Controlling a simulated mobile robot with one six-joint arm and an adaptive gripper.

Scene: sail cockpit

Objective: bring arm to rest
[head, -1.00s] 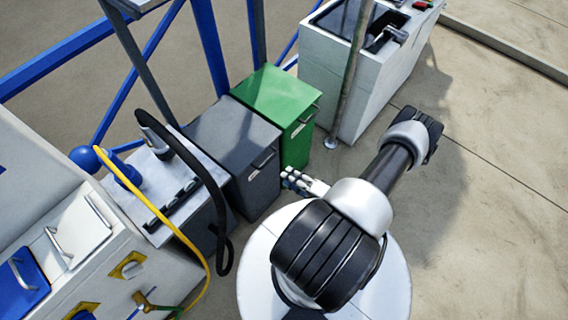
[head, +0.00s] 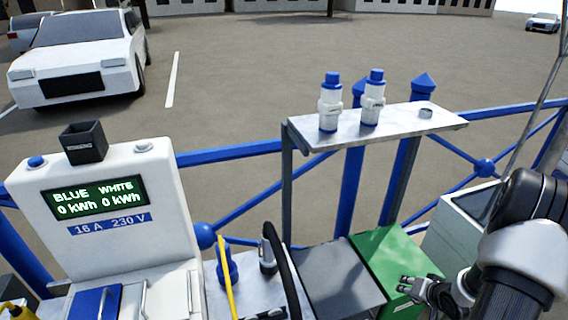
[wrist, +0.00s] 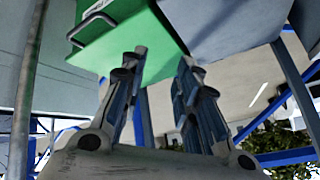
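My gripper (head: 408,284) is at the lower right of the head view, in front of the green bin (head: 392,256). The wrist view shows its two fingers (wrist: 160,90) spread apart with nothing between them. The green bin (wrist: 125,40) fills the upper middle of the wrist view, beyond the fingers. My arm comes in from the right edge of the head view, bent at a large dark joint.
A grey bin (head: 338,278) stands left of the green one. A charging pedestal (head: 105,220) with a lit display stands at the left. A shelf (head: 400,120) carries two blue-white connectors (head: 330,102). A white cabinet (head: 455,225) and a thin pole (head: 530,110) are at the right.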

